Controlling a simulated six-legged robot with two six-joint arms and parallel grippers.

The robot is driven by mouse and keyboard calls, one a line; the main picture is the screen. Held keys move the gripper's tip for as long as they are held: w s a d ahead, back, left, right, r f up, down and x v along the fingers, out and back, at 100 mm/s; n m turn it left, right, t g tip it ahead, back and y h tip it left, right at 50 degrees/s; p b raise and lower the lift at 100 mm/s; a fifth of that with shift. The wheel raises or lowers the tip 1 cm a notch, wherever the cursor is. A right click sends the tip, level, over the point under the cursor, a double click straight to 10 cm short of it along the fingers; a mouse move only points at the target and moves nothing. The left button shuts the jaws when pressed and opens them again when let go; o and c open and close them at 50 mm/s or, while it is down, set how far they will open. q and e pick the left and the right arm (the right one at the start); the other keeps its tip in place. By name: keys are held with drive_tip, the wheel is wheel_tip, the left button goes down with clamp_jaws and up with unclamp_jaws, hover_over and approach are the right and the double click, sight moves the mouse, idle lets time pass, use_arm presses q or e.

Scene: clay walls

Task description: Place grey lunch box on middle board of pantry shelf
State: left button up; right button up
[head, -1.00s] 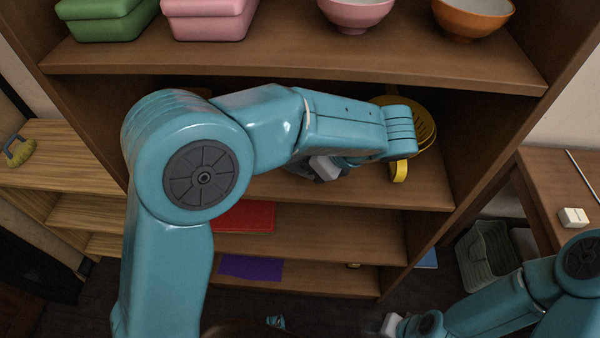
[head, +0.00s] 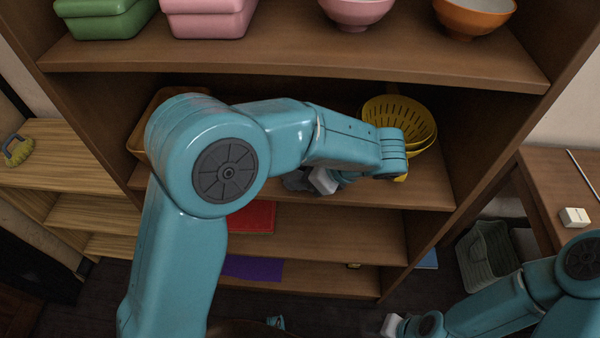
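The brown pantry shelf (head: 300,62) fills the middle of the head view, with several boards. My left arm reaches across it from the left. My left gripper (head: 322,181) shows only in part, as a pale piece below the forearm, over the board (head: 425,190) with the yellow colander. A small dark grey shape (head: 297,181) shows beside it; I cannot tell whether this is the grey lunch box or part of the gripper. The fingers are mostly hidden by the arm. My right gripper (head: 391,325) is low at the right, away from the shelf, its fingers unclear.
A yellow colander (head: 400,118) and an orange-brown container (head: 150,115) stand on the board behind my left arm. Green (head: 100,22) and pink (head: 207,24) boxes and two bowls are on the board above. Red (head: 252,217) and purple (head: 252,268) flat items lie lower. A desk (head: 540,180) stands right.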

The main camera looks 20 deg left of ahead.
use_arm(q)
drive_tip(key=shift+r, duration=0.15)
drive_tip(key=shift+w+d+r, duration=0.1)
drive_tip(key=shift+d+r, duration=0.15)
drive_tip(key=p+v, duration=0.1)
drive_tip(key=v, duration=1)
drive_tip(key=shift+d+r, duration=0.15)
